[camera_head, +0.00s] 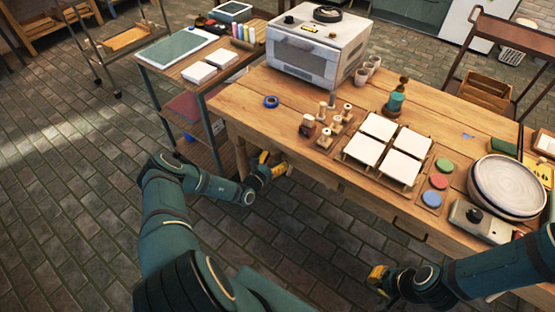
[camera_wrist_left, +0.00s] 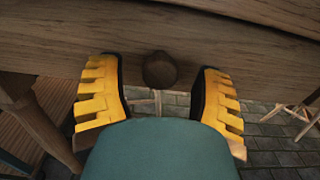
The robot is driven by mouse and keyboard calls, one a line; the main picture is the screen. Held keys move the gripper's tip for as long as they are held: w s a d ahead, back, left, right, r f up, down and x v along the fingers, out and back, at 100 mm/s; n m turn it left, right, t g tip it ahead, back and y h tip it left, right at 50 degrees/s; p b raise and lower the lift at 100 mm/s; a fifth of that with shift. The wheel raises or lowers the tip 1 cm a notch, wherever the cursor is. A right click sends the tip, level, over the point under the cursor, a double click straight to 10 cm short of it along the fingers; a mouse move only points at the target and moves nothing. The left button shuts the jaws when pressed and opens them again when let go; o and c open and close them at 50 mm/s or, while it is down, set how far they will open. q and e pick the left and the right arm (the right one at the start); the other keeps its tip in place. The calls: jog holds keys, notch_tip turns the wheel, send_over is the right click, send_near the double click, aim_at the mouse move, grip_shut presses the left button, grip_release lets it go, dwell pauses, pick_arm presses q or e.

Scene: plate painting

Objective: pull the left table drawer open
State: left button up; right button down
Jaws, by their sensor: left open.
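The wooden table (camera_head: 255,98) has a front apron below its top. In the left wrist view a wooden front (camera_wrist_left: 60,45) spans the picture and carries a round dark wooden knob (camera_wrist_left: 159,70). My left gripper (camera_head: 270,168) is low at the table's front left, by the apron. In its wrist view its yellow fingers stand open on either side of the knob, with a gap on both sides. The arm and gripper hide the knob in the head view. My right gripper (camera_head: 378,279) is in front of the table at the right; its finger gap is not clear.
The tabletop holds a white oven (camera_head: 315,55), white tiles (camera_head: 380,127), stamps, paint discs and a plate (camera_head: 507,187) on a wheel. A dark handle (camera_head: 410,230) is on the front further right. A side shelf (camera_head: 150,62) stands left. The floor in front is clear.

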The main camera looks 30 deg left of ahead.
pick_arm(q)
jog(key=shift+w, duration=0.7)
pick_arm(e)
jog(key=shift+f, duration=0.15)
